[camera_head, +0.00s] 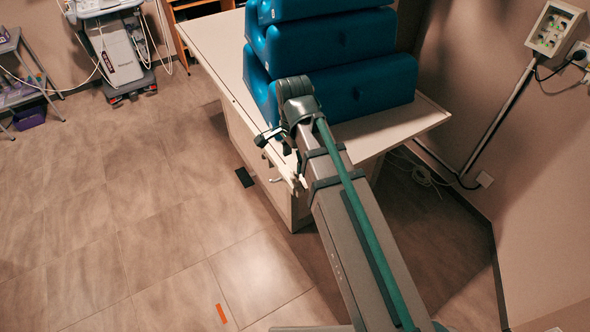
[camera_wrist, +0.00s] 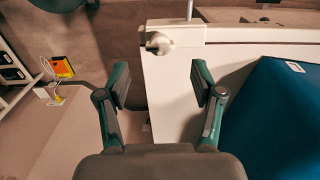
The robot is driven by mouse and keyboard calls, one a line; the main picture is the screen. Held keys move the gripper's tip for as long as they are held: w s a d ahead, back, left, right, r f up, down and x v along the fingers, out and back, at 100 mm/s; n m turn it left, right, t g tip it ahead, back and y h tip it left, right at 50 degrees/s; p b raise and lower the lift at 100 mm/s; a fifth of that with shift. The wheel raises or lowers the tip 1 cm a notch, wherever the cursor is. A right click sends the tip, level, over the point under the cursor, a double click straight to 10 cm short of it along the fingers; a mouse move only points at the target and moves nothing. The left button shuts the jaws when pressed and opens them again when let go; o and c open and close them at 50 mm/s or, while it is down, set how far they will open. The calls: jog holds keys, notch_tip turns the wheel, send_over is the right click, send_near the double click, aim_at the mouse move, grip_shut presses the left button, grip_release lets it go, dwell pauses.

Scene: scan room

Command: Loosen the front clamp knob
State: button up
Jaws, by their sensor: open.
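A pale, rounded clamp knob (camera_wrist: 158,43) shows in the wrist view, on a white block at the far end of a white surface. An upright metal rod rises just right of it. I cannot tell for sure if this is the front clamp's knob. My gripper (camera_wrist: 160,84) is open and empty, its two dark green-and-grey fingers apart. The knob lies beyond the fingertips, roughly centred in the gap, and nothing touches it. In the head view a small pale fitting (camera_head: 299,182) shows at the table's near left edge, partly hidden by my arm.
A white table (camera_head: 215,50) carries stacked blue cushions (camera_head: 330,42), which also show close to the right finger in the wrist view (camera_wrist: 272,120). A wall box (camera_head: 553,28) with a pipe is at right. A wheeled machine (camera_head: 115,50) stands back left. Floor left of the table is mostly clear.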

aim_at(294, 174)
jog(key=shift+f+p, duration=0.55)
jog(key=shift+f, duration=2.55)
jog(key=c, duration=1.1)
jog(key=shift+c, duration=0.2)
